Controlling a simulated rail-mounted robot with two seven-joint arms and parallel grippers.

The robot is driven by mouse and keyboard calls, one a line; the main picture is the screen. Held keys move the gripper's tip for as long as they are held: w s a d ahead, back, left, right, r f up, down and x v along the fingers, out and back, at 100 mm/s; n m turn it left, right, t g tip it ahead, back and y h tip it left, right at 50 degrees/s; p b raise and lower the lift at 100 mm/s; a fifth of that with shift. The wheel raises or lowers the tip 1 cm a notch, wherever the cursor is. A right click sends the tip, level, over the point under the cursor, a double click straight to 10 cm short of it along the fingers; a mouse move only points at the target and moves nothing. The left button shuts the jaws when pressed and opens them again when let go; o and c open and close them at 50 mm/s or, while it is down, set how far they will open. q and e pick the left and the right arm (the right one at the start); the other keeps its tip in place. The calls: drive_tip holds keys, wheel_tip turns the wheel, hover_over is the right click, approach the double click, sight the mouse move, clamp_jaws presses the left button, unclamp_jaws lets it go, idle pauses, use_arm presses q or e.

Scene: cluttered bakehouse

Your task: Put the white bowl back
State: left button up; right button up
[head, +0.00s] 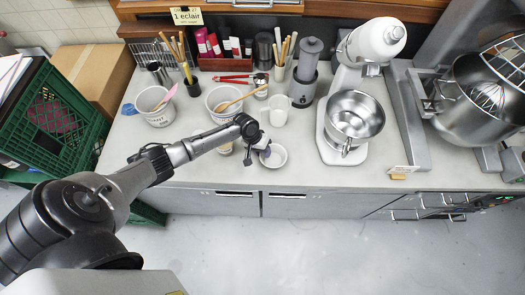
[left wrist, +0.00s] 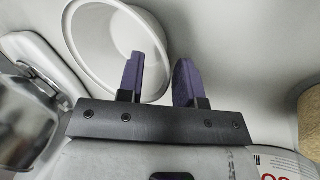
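The small white bowl (head: 278,161) stands upright and looks empty on the worktop, near its front edge. My left gripper (head: 265,152) is just over its left side. In the left wrist view the bowl (left wrist: 95,45) shows its inside and rim. The left gripper's two purple fingers (left wrist: 160,78) are apart there with nothing between them but part of the bowl's rim. One finger overlaps the bowl's inside and the other is outside the rim. I cannot tell whether they touch it. My right gripper is not in view.
A stand mixer with a steel bowl (head: 355,118) stands right of the white bowl. A white mug (head: 279,108), a blender (head: 304,75) and two white tubs, one (head: 155,117) at left, stand behind. Worktop between bowl and mixer is clear. A green crate (head: 45,118) is at far left.

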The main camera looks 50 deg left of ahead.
use_arm(q)
drive_tip(key=shift+r, duration=0.15)
drive_tip(key=v, duration=1.2)
drive_tip(key=s+d+f+m, duration=0.4)
drive_tip(key=s+d+m, duration=0.1)
drive_tip(key=s+d, duration=0.8)
drive_tip(key=s+d+r+m+t+y, duration=0.1)
drive_tip(key=s+d+r+y, duration=0.1)
drive_tip(key=s, duration=0.3)
drive_tip(key=s+d+r+m+y, duration=0.1)
drive_tip(key=s+d+r+y, duration=0.1)
drive_tip(key=s+r, duration=0.2)
drive_tip(key=shift+s+d+r+t, duration=0.25)
drive_tip(key=shift+s+t, duration=0.15)
drive_tip(key=shift+s, duration=0.6)
